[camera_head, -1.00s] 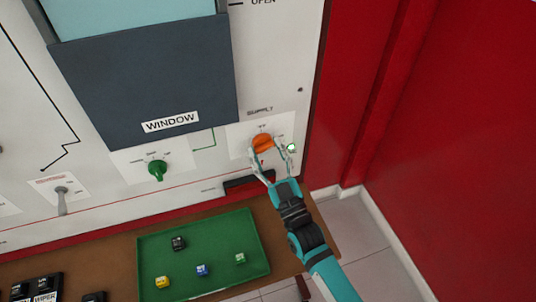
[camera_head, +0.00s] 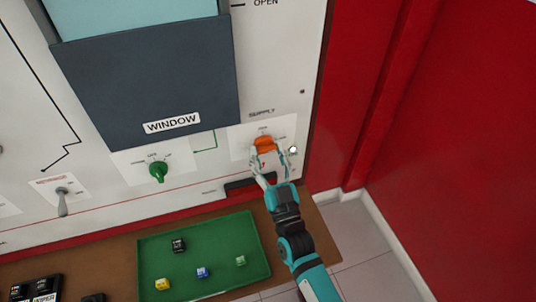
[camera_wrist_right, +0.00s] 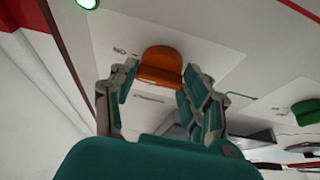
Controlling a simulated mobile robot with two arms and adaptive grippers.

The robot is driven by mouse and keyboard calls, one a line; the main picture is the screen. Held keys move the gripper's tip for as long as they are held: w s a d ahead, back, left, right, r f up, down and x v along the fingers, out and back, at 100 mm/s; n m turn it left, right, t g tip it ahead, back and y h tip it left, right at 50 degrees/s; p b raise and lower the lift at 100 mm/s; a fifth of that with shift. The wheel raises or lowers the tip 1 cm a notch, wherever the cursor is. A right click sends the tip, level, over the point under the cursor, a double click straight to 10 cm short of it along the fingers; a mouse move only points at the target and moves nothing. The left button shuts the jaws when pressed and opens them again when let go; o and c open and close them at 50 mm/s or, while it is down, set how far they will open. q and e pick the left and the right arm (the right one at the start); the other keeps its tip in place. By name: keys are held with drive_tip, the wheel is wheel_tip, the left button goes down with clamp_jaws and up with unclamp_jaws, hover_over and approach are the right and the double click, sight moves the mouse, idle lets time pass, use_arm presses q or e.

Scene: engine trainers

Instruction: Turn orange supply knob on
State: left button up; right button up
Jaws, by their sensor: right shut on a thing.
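The orange supply knob (camera_head: 264,144) is on the white panel under the SUPPLY label. It also shows in the right wrist view (camera_wrist_right: 161,66), near a printed "NO" as seen there. My right gripper (camera_head: 269,152) reaches up from below and is shut on the orange knob, with one finger on each side of it. In the right wrist view the fingers (camera_wrist_right: 158,92) hide part of the knob's lower sides. A small green light (camera_head: 293,149) glows right of the knob. My left gripper is not in view.
A green knob (camera_head: 158,171) is on the panel to the left, and a toggle switch (camera_head: 63,201) is farther left. A dark handle slot (camera_head: 246,184) lies below the orange knob. A green tray (camera_head: 222,228) holds several small cubes. A red wall (camera_head: 455,120) is at right.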

drive_tip(key=shift+f, duration=0.15)
drive_tip(key=o, duration=1.2)
drive_tip(key=shift+c, duration=0.2)
drive_tip(key=shift+s, duration=0.15)
drive_tip(key=v, duration=1.1)
drive_tip(key=shift+s, duration=0.35)
drive_tip(key=shift+f, duration=0.1)
